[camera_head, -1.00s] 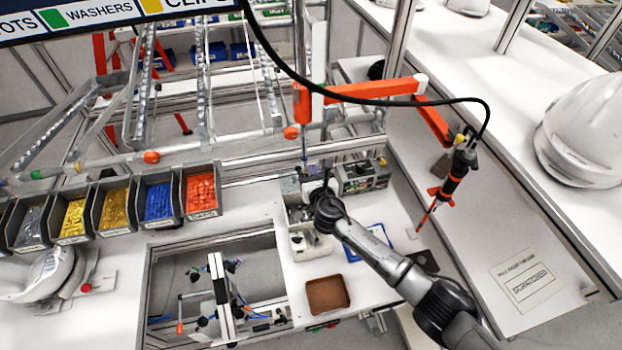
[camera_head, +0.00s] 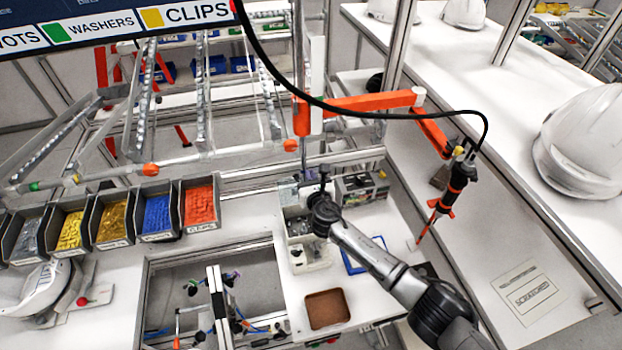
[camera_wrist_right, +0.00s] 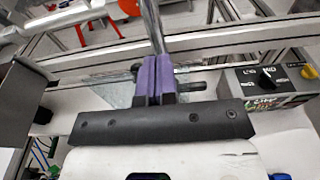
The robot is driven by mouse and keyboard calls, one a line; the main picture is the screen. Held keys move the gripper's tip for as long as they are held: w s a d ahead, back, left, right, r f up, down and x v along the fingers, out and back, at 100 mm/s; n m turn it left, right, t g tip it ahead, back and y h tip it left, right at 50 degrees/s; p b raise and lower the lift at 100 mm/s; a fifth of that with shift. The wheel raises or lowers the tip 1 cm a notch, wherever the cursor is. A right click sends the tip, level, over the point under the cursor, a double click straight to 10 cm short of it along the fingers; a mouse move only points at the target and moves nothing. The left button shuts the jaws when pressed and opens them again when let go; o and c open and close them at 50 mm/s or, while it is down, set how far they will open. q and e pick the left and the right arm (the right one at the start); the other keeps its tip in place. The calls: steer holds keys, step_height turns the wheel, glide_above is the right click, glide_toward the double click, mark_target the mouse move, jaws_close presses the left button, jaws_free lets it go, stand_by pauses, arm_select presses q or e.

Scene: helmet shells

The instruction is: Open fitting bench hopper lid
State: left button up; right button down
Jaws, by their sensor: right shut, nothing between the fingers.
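The fitting bench hopper (camera_head: 298,228) is a small pale box on the white bench, right of the frame opening. Its top is uncovered, and grey pieces show inside. A translucent panel, which looks like its lid (camera_head: 288,193), stands raised at the back edge. My right gripper (camera_head: 324,174) is above the hopper's back right side. In the right wrist view its purple fingers (camera_wrist_right: 153,80) are shut with nothing between them, in front of the translucent panel (camera_wrist_right: 112,92). I cannot tell whether they touch it. My left gripper is not in view.
A control box with a dial (camera_head: 361,187) stands close right of the gripper. A brown tray (camera_head: 327,309) lies in front of the hopper. An orange arm (camera_head: 372,103) with a hanging driver (camera_head: 452,190) is at right. Part bins (camera_head: 157,211) line the left.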

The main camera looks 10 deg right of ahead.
steer(key=s+d+m+g+h, duration=0.1)
steer(key=s+d+m+h, duration=0.1)
steer(key=s+m, duration=1.15)
steer(key=s+d+r+m+g+p, duration=0.1)
steer(key=s+r+m+g, duration=0.3)
steer(key=s+r+m, duration=0.85)
steer(key=s+d+f+m+g+p, duration=0.1)
steer(key=s+f+m+g, duration=0.1)
steer(key=s+f, duration=0.3)
steer(key=s+d+f+m+g+y+p, duration=0.1)
steer(key=s+f, duration=0.5)
steer(key=s, duration=0.7)
steer(key=s+d+f+m+g+y+p, duration=0.1)
steer(key=s+d+f+m+g+p, duration=0.1)
steer(key=s+f+m+g, duration=0.3)
steer(key=s, duration=0.4)
steer(key=shift+s+d+f+p, duration=0.25)
steer(key=shift+d+f+p, duration=0.1)
steer(key=shift+d, duration=0.05)
